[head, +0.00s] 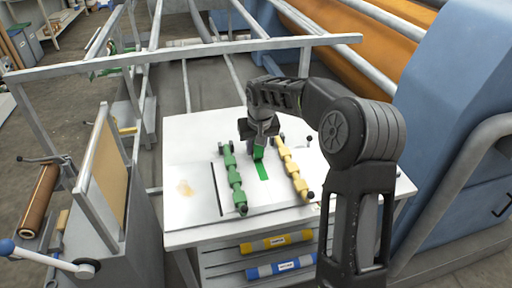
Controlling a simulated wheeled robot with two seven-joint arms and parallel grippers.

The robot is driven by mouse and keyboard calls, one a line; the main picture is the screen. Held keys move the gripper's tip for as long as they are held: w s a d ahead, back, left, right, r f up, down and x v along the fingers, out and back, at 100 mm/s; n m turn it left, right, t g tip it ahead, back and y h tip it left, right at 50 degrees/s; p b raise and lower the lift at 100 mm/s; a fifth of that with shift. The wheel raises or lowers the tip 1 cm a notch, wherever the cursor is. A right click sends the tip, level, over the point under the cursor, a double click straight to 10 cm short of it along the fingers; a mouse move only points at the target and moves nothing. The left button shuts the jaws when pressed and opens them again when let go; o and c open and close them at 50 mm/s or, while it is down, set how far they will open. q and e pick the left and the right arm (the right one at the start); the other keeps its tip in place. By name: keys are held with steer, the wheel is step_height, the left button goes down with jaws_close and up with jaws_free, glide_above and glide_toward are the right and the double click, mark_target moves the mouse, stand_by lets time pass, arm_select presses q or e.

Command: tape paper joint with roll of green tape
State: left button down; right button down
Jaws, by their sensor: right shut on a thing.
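My right gripper (258,143) points down over the white table and is shut on the roll of green tape (259,154), which is mostly hidden by the fingers. A short strip of green tape (263,172) lies on the white paper just below the roll. I cannot tell whether the strip is still joined to the roll. The paper seam itself is not clear in this view. The strip lies between a green segmented bar (235,180) on the left and a yellow segmented bar (292,173) on the right. My left gripper is not in view.
A grey metal rail (190,52) crosses above the back of the white table (180,215). Yellow (277,241) and blue (283,266) rolls sit in the shelf below. A large blue machine (455,110) stands at the right. A cranked stand (85,268) is at the left.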

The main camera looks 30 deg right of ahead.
steer(key=shift+r, duration=0.1)
steer(key=shift+r+p, duration=2.1)
steer(key=shift+r, duration=0.85)
steer(key=c, duration=1.7)
jaws_free()
jaws_close()
steer(key=shift+f, duration=0.1)
